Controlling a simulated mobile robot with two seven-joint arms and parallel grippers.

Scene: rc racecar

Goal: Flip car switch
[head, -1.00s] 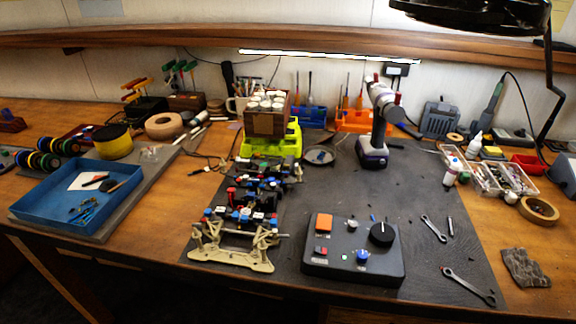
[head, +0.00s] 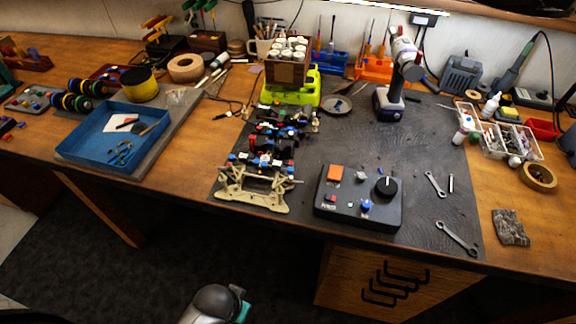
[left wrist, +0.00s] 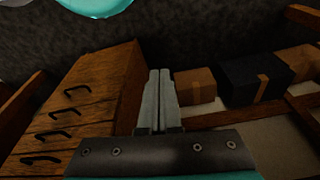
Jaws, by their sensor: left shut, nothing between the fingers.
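The RC car chassis (head: 258,165) stands on the dark mat, with a tan frame at its near end and small red, blue and white parts on top. My left gripper (left wrist: 159,76) is shut and empty in the left wrist view, which faces the area below the tabletop. My right gripper is out of view.
A wooden drawer unit (head: 345,281) with black handles stands under the bench; it also shows in the left wrist view (left wrist: 85,105), near boxes (left wrist: 196,86). A blue tray (head: 90,153) lies left of the car. Wrenches (head: 457,238) lie right of the control box.

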